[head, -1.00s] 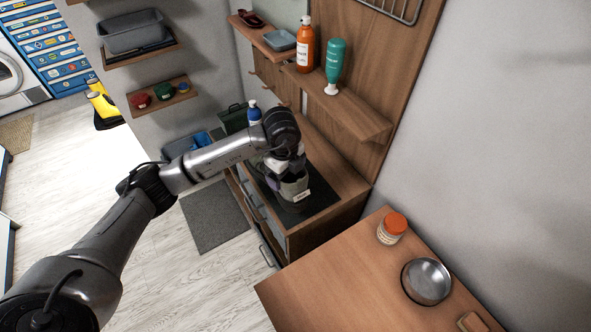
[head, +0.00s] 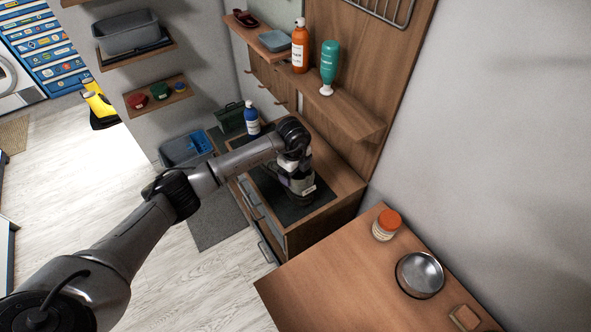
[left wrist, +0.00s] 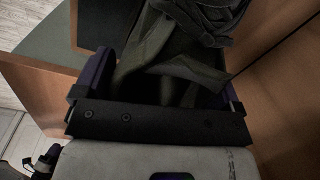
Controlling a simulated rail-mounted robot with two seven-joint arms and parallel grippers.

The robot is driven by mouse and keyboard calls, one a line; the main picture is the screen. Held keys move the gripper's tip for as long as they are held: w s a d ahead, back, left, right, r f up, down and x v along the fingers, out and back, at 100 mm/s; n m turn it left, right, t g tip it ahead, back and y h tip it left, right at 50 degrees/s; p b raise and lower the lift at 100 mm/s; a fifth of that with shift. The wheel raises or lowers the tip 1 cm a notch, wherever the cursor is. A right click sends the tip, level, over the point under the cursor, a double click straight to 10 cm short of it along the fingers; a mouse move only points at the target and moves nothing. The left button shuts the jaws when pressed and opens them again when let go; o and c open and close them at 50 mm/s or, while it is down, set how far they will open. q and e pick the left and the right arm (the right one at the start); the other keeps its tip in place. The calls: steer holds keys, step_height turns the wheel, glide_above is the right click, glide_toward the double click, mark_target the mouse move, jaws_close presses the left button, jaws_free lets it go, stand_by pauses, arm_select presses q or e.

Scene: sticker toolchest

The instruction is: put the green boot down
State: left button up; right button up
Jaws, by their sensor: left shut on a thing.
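My left gripper (head: 297,186) is over the dark mat (head: 322,209) on top of the wooden drawer cabinet. In the left wrist view, its purple-edged fingers (left wrist: 165,82) are shut on the green boot (left wrist: 190,75), which looks dark, creased and grey-green. The boot fills the space between the fingers and runs out of the top of the picture. In the head view, the gripper and wrist mostly hide the boot. I cannot tell whether its sole touches the mat. My right gripper is not in view.
A blue bottle (head: 251,118) and a dark green box (head: 231,117) stand behind the gripper. A wall shelf (head: 345,117) with orange and teal bottles overhangs the cabinet's back. The near table holds an orange-lidded jar (head: 386,225) and a metal bowl (head: 420,274). The cabinet's drawers are below.

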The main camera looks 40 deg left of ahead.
arm_select(q)
steer(key=shift+f, duration=0.3)
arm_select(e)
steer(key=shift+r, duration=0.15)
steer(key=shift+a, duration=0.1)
arm_select(q)
steer(key=shift+f, duration=0.15)
steer(key=o, duration=1.3)
